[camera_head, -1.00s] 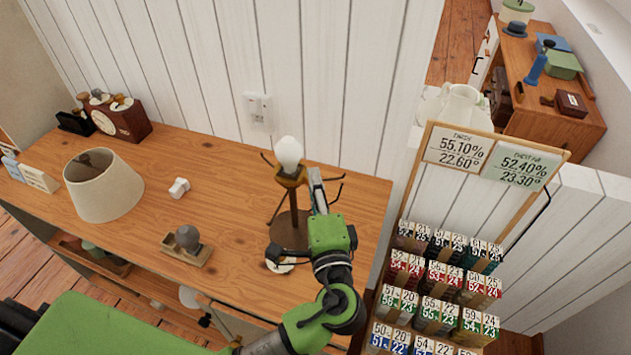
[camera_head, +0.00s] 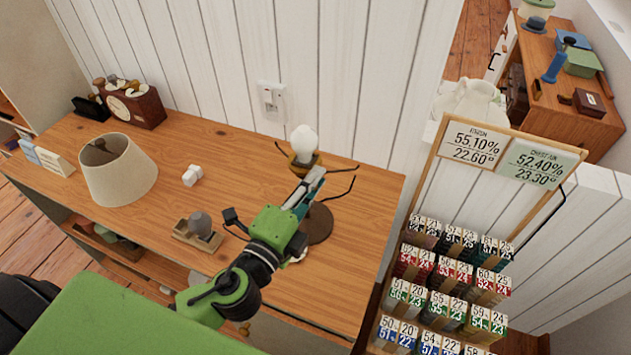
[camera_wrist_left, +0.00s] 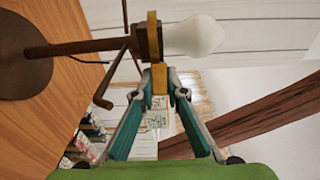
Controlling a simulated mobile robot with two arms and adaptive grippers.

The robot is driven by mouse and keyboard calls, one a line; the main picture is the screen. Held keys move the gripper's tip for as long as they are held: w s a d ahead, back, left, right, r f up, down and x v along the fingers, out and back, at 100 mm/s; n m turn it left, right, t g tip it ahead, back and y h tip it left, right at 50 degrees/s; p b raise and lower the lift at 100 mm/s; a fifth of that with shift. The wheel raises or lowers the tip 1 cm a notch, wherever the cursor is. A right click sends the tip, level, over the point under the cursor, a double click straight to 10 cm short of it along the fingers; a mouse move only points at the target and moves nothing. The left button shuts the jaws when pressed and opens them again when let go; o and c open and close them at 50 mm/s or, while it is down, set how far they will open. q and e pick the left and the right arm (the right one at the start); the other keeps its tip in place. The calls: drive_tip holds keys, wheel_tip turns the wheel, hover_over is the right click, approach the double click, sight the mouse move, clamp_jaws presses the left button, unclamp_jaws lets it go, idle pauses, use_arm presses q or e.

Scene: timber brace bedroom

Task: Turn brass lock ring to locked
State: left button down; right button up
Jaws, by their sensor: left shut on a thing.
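A lamp stand with a round dark base (camera_head: 320,224), a thin stem and several dark prongs stands upright on the wooden desk, with a white bulb (camera_head: 304,140) on top. The brass lock ring (camera_wrist_left: 152,36) circles the lamp just below the bulb, and a brass tab (camera_wrist_left: 159,78) sticks out from it. My left gripper (camera_wrist_left: 160,77) is shut on this tab, with one fingertip on each side. In the head view my left gripper (camera_head: 311,180) reaches the lamp from the lower left and partly hides the stem and ring. My right gripper is not in view.
On the desk (camera_head: 258,190) stand a lampshade (camera_head: 122,175), a small white block (camera_head: 192,176) and a grey knob on a wooden block (camera_head: 199,234). A clock (camera_head: 135,106) is at the back left. The card rack (camera_head: 455,275) is beside the desk's right end.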

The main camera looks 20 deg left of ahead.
use_arm(q)
drive_tip(key=shift+a+h, duration=0.1)
drive_tip(key=shift+h, duration=0.2)
drive_tip(key=c, duration=2)
unclamp_jaws()
drive_tip(key=shift+s+a, duration=0.3)
drive_tip(key=shift+s, duration=1.7)
drive_tip(key=shift+s+a, duration=0.35)
drive_tip(key=shift+s, duration=1.6)
drive_tip(key=shift+s+a, duration=0.3)
drive_tip(key=shift+s, duration=1.7)
